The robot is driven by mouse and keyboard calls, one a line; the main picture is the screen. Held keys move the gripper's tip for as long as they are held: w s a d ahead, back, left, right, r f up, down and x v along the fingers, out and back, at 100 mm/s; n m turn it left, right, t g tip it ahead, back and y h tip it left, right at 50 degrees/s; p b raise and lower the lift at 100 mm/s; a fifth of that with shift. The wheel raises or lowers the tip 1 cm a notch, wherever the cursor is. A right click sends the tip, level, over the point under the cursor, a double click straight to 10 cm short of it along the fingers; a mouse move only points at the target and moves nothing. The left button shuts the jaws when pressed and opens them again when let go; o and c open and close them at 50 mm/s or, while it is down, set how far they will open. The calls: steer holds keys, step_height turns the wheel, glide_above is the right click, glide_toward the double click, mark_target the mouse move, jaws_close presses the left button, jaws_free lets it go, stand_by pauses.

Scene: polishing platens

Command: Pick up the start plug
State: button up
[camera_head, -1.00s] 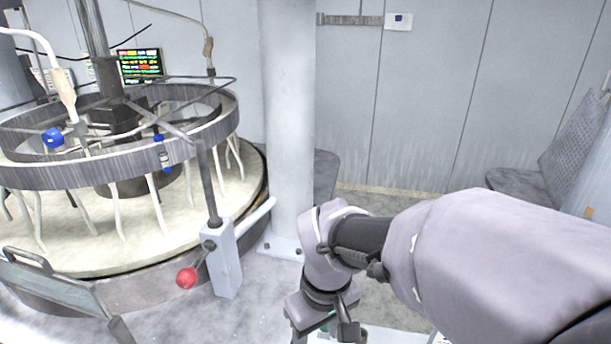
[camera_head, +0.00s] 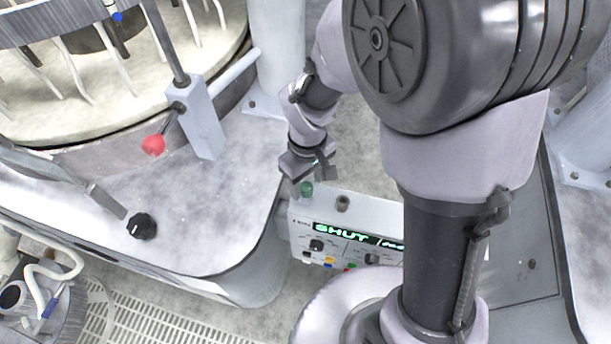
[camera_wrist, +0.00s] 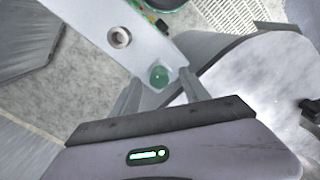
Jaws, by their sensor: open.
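A green plug (camera_head: 306,188), which looks like the start plug, stands at the top left edge of a white control box (camera_head: 299,231). In the wrist view the green plug (camera_wrist: 158,77) is round and sits on the white box top, between the lines of the two fingers. My gripper (camera_head: 308,174) is just above the plug in the head view. It is open and empty, with its fingers (camera_wrist: 160,90) spread to either side of the plug. I cannot tell the exact height gap.
A grey socket ring (camera_head: 343,203) sits beside the plug on the box. The box front has a lit SHUT display (camera_head: 341,233), knobs and several coloured buttons. A platen machine stands left, with a red ball lever (camera_head: 153,145) and black knob (camera_head: 142,226).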

mark_target(307, 186)
steer(key=f, duration=0.3)
steer(key=shift+w, duration=0.2)
steer(key=shift+s, duration=0.1)
steer(key=shift+c, duration=0.6)
jaws_close()
